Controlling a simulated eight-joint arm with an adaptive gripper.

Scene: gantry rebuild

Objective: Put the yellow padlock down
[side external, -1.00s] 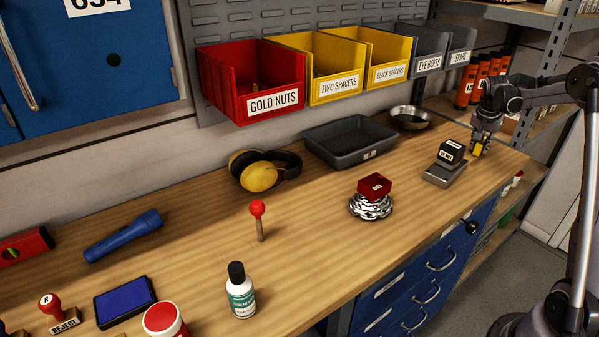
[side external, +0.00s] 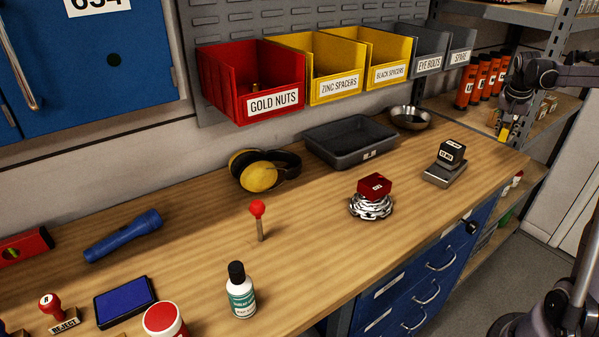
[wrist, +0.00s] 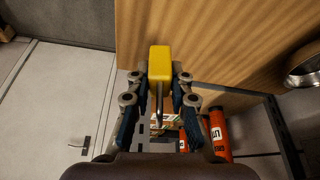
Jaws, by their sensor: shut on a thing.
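The yellow padlock (wrist: 160,61) is held between the fingers of my gripper (wrist: 160,90) in the wrist view, with its metal shackle pointing back toward the palm. In the side external view, my gripper (side external: 506,128) is at the far right end of the workbench (side external: 330,235), and a small yellow part of the padlock (side external: 504,135) shows at its tips. The padlock appears to be above the bench's right end or just past its edge; I cannot tell its exact height.
A black box on a grey block (side external: 443,176) stands left of my gripper. A metal bowl (side external: 410,117) and a grey tray (side external: 350,139) lie farther back. Orange bottles (side external: 466,86) stand on the shelf behind. Bare wood lies around the black box.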

